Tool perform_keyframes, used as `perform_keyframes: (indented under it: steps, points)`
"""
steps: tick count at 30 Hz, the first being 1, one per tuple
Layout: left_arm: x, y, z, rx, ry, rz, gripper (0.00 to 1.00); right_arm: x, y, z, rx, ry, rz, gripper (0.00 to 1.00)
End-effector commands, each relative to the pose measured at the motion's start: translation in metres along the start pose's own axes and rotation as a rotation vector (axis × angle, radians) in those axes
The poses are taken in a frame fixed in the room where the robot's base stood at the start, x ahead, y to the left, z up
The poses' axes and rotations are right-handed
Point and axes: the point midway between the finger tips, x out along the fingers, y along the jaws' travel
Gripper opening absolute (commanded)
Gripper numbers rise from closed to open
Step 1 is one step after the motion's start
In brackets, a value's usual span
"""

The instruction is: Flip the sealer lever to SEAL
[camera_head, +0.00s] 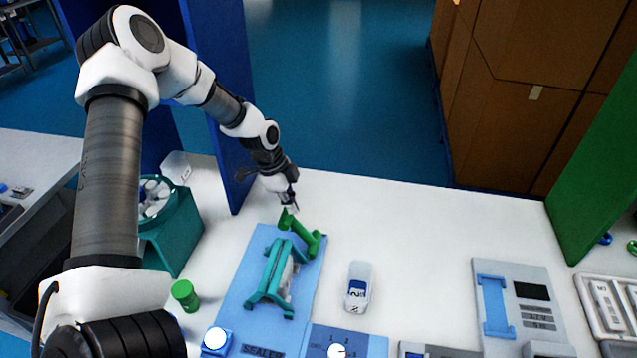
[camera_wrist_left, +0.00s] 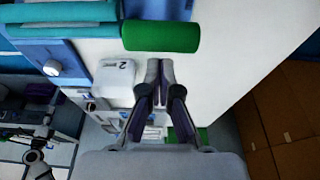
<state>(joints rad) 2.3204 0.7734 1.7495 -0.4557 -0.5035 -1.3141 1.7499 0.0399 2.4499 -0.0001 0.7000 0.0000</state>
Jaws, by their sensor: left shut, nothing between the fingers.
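The sealer (camera_head: 232,318) is a blue base labelled SEALER with a teal frame (camera_head: 262,290) on it. Its green lever (camera_head: 301,232) sits at the far end of the base, with a thick bar as handle. In the left wrist view the green bar (camera_wrist_left: 160,36) lies across the top, just beyond my fingertips. My left gripper (camera_head: 292,206) is shut and empty, close to the lever's far end; its closed fingertips also show in the left wrist view (camera_wrist_left: 160,66). I cannot tell whether they touch the bar. No SEAL mark is readable. My right gripper is not in view.
A blue dial box (camera_head: 368,345) is in front. A teal machine (camera_head: 183,232) and green cylinder (camera_head: 186,295) are left. A blue panel (camera_head: 222,90) rises behind.

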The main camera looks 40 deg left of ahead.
Motion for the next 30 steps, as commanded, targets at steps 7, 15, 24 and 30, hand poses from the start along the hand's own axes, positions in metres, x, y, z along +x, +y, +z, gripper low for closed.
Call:
perform_keyframes:
  steps: [7, 15, 24, 30]
  points:
    - [-0.046, 0.002, -0.016, -0.004, 0.006, -0.011, 0.0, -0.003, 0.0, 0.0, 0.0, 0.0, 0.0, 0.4]
    - [-0.099, 0.002, -0.011, -0.003, 0.002, -0.01, 0.0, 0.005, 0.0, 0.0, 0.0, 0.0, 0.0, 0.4]
    - [-0.111, 0.003, -0.01, -0.004, -0.001, -0.006, 0.0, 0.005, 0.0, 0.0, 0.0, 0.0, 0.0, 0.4]
    - [-0.111, 0.003, -0.01, -0.004, -0.001, -0.007, 0.0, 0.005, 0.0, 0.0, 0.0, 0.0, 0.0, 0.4]
